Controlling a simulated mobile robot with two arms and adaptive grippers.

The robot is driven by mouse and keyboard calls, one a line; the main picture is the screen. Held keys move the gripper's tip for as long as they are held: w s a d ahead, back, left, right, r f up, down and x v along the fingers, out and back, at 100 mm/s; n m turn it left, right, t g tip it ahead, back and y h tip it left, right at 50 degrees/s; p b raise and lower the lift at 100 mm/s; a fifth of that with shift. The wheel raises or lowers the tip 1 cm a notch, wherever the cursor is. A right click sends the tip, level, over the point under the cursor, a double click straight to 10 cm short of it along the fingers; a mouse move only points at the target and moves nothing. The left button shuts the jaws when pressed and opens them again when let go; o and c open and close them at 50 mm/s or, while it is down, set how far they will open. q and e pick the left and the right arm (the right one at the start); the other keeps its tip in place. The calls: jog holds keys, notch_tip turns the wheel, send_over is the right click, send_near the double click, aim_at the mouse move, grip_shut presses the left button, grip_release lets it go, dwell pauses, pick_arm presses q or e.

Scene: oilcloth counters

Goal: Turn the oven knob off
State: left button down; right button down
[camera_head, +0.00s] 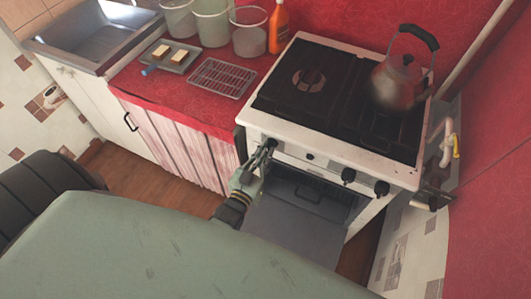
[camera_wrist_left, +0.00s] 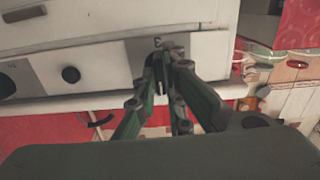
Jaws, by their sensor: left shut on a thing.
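The white stove (camera_head: 335,150) has a front panel with dark knobs. My left gripper (camera_head: 267,150) is at the left end of this panel, with its fingers closed on the oven knob, which they mostly hide. In the left wrist view the fingers (camera_wrist_left: 164,66) meet around a dark knob on the pale panel, just under a small dark mark. The knob's exact turn angle cannot be told. Two other black knobs (camera_head: 348,175) (camera_head: 382,188) sit at the right of the panel. My right gripper is in neither view.
The oven door (camera_head: 285,232) hangs open below the panel, close to my left arm. A kettle (camera_head: 398,85) stands on the hob. A wire rack (camera_head: 221,77), a tray (camera_head: 185,63) and clear containers (camera_head: 249,42) are on the red counter.

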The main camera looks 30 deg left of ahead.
pick_arm(q)
jog(key=shift+s+f, duration=0.1)
jog(key=shift+f, duration=0.05)
dwell(0.3)
jog(key=c, duration=1.8)
grip_release()
jog(key=shift+c, duration=0.2)
jog(key=s, duration=1.2)
jog(key=shift+d, duration=0.35)
